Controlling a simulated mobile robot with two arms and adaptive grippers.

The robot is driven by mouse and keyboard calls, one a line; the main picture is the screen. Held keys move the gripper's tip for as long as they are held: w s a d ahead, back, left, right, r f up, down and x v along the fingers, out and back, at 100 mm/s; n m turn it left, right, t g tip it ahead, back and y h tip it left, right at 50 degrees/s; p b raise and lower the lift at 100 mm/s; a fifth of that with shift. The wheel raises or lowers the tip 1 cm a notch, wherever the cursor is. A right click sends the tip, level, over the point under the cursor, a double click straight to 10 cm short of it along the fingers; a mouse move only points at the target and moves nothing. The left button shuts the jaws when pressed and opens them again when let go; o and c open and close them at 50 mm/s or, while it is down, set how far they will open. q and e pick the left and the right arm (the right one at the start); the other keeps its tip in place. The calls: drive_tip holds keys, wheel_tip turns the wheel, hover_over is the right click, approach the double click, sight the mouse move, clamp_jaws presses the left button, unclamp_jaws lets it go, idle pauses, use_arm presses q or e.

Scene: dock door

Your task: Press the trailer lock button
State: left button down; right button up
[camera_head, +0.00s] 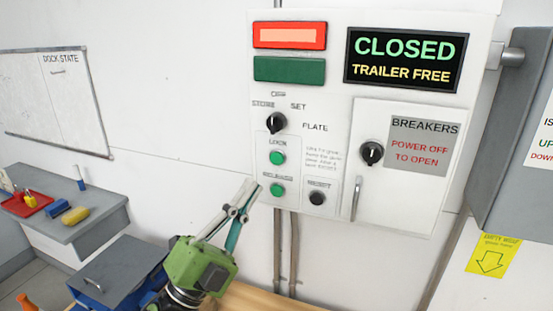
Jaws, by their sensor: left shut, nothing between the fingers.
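A white control panel (335,160) hangs on the wall. The lock button (277,158) is a round green button under a small label that seems to read LOCK. A second green button (277,190), probably labelled RELEASE, sits straight below it. A black reset button (317,198) is to the right of that. My left gripper (251,187) is shut and empty; its fingertips point up beside the panel's lower left edge, left of the lower green button and below the lock button. I cannot tell whether they touch the panel. My right gripper is not in view.
The display (403,60) reads CLOSED, TRAILER FREE. A red lamp (290,36) looks lit above a dark green one (289,70). A black selector knob (276,123) sticks out above the lock button. A breaker door (400,200) with a handle is at right. A grey bench (95,215) stands at left.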

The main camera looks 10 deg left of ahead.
sight(277, 159)
use_arm(q)
drive_tip(key=w, duration=0.3)
drive_tip(key=w+d+b, duration=0.1)
drive_tip(key=w, duration=0.5)
drive_tip(key=shift+d, duration=0.35)
drive_tip(key=shift+s, duration=0.1)
idle(0.7)
idle(0.4)
drive_tip(key=shift+w+d+b, duration=0.1)
drive_tip(key=shift+w+b, duration=0.2)
drive_tip(key=shift+w, duration=0.15)
drive_tip(key=shift+w+d, duration=0.1)
drive_tip(key=shift+w, duration=0.3)
idle(0.5)
drive_tip(key=shift+s, duration=0.2)
drive_tip(key=shift+s+a, duration=0.2)
drive_tip(key=shift+s, duration=0.45)
